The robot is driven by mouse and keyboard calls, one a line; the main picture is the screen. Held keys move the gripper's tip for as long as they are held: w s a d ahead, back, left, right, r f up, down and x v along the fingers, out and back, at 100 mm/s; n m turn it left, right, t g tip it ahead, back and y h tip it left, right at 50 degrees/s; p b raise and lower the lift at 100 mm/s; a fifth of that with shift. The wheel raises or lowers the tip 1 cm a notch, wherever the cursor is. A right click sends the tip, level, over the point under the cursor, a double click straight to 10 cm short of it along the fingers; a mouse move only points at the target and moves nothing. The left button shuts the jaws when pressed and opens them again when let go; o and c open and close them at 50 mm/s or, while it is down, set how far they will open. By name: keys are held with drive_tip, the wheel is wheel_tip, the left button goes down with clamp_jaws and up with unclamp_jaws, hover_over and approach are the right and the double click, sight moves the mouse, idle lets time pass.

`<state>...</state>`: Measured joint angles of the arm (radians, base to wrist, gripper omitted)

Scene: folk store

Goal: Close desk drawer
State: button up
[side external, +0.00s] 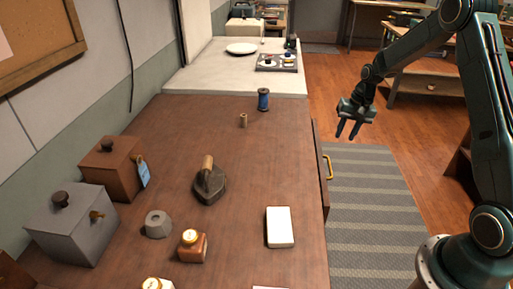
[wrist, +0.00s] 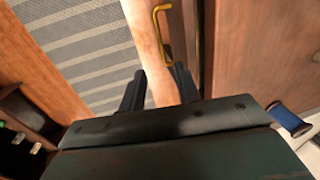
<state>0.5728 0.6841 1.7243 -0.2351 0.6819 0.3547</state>
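The desk (side external: 150,130) has a dark wooden drawer front (side external: 322,175) on its right side, standing slightly out from the desk edge. A yellow, brass-like handle (side external: 329,167) juts from it. In the wrist view the handle (wrist: 160,22) shows at the top, with the drawer front (wrist: 186,30) beside it and a dark gap between front and desk. The drawer's inside is hidden. My gripper (side external: 347,132) is in the air, right of and beyond the drawer, over the floor. Its fingers (wrist: 158,78) are apart with nothing between them, not touching the handle.
A blue spool (side external: 263,99) and a small tan cylinder (side external: 243,120) stand near the desk's far edge. A striped rug (side external: 370,200) covers clear floor beside the drawer.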

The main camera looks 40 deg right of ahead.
drive_tip(key=shift+r, duration=0.4)
drive_tip(key=shift+s+d+f, duration=0.1)
drive_tip(key=shift+s+f, duration=0.05)
drive_tip(key=shift+s, duration=0.05)
clamp_jaws()
drive_tip(key=s+a+f+m+t+y, duration=0.1)
drive_tip(key=s+f+m+t+y, duration=0.1)
drive_tip(key=s+m, duration=0.4)
drive_tip(key=s+a+f+m+t+y, duration=0.1)
drive_tip(key=s+f+m, duration=0.4)
drive_tip(key=m, duration=0.7)
drive_tip(key=shift+s+f+t+y, duration=0.3)
drive_tip(key=shift+s+t+y, duration=0.4)
drive_tip(key=shift+t+y, duration=0.2)
